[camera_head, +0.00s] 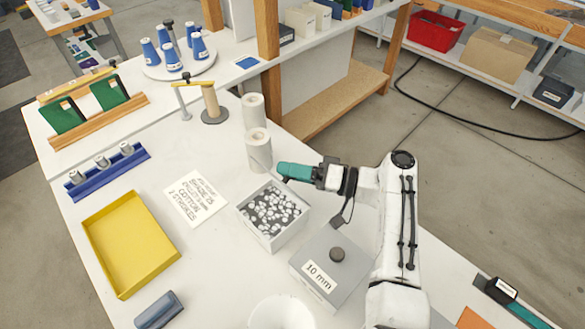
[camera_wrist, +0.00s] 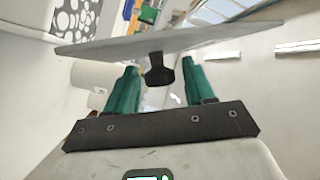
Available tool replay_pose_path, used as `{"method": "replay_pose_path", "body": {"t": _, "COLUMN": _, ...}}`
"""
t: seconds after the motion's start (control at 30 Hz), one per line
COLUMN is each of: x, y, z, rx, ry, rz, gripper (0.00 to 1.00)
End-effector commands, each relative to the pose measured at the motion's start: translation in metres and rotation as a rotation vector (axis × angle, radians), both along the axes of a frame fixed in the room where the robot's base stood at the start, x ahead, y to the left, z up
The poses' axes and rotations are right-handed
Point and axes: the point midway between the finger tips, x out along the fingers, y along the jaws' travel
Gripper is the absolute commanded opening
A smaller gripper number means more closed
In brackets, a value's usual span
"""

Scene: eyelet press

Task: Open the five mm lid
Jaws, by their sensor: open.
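My gripper (camera_head: 284,171) reaches in from the right, its teal fingers above the far side of an open box (camera_head: 272,237) of pale eyelets. In the wrist view my gripper (camera_wrist: 160,68) is open. A flat grey lid (camera_wrist: 215,40) shows there nearly edge-on, its dark knob (camera_wrist: 159,72) between the fingers with gaps at both sides. I cannot make out this lid in the head view. No five mm label is readable. A closed grey box (camera_head: 318,280) labelled 10 mm, with a dark knob, stands nearer, below my arm.
White rolls (camera_head: 258,150) stand just behind the open box. A lettered card (camera_head: 196,198) lies left, a yellow tray (camera_head: 128,243) farther left. A white bowl (camera_head: 281,313) stands at the front. Some bare table lies between tray and box.

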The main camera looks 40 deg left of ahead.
Motion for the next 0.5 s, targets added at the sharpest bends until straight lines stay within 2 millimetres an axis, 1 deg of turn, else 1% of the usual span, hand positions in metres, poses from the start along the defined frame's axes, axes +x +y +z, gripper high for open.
{"method": "replay_pose_path", "body": {"t": 0.2, "x": -0.0001, "y": 0.0003, "z": 0.0, "rx": 0.0, "ry": 0.0, "rz": 0.0, "gripper": 0.53}}
{"method": "replay_pose_path", "body": {"t": 0.5, "x": 0.0001, "y": 0.0001, "z": 0.0002, "rx": 0.0, "ry": 0.0, "rz": 0.0, "gripper": 0.25}}
